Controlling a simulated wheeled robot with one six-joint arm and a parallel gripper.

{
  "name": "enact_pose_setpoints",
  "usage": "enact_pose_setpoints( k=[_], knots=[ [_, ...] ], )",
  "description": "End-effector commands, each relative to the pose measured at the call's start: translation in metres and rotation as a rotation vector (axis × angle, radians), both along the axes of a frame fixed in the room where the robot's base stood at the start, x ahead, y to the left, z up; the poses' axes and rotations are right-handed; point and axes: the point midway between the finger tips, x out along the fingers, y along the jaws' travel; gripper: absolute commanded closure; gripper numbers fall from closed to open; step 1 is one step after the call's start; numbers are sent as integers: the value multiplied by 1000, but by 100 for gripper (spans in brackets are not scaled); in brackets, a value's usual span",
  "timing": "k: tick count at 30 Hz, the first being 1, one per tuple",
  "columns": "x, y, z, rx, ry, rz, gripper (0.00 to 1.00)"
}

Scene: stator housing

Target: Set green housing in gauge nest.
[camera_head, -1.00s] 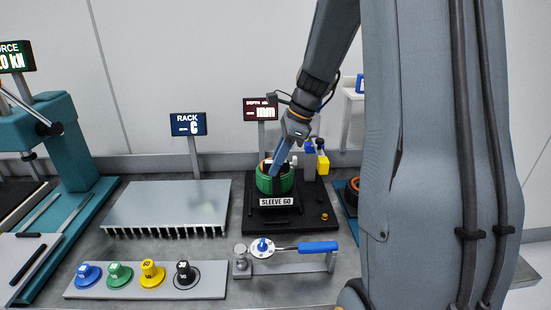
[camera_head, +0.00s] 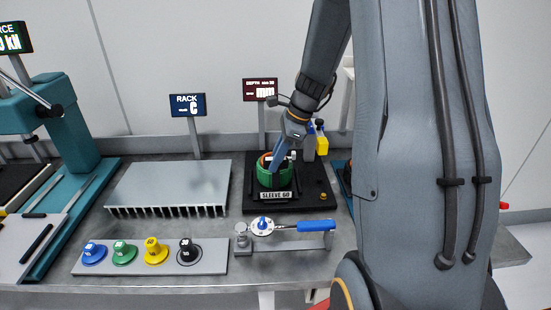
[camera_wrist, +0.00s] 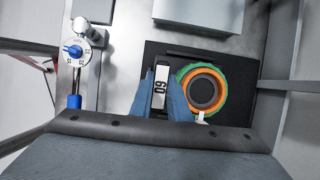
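The green housing (camera_head: 266,180) stands upright on the black base plate of the gauge (camera_head: 318,205), behind the SLEEVE 60 label (camera_head: 276,196). In the wrist view the housing (camera_wrist: 222,108) is a green ring with an orange ring and a dark bore inside. My gripper (camera_wrist: 164,72) has two blue fingers, apart, with the label plate showing through the gap and nothing held between them. The right finger overlaps the housing's left edge in that view. In the head view one finger of my gripper (camera_head: 278,158) crosses the housing's top; contact cannot be told. The nest under the housing is hidden.
A dial gauge with a blue handle (camera_head: 316,226) lies in front of the base plate. Several colored knobs (camera_head: 155,252) stand on a strip at front left. A silver rack (camera_head: 170,185) is left; a teal press (camera_head: 70,140) is farther left.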

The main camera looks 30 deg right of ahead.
Motion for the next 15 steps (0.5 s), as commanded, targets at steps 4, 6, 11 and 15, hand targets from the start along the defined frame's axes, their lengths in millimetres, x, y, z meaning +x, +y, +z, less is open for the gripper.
enact_pose_setpoints(
  k=[4, 6, 11, 15],
  knots=[
    [0, 0, 0, 0, 0, 0, 66],
    [0, 0, 0, 0, 0, 0, 66],
    [0, 0, 0, 0, 0, 0, 66],
    [0, -1, 6, -1, -2, 0, 66]
  ],
)
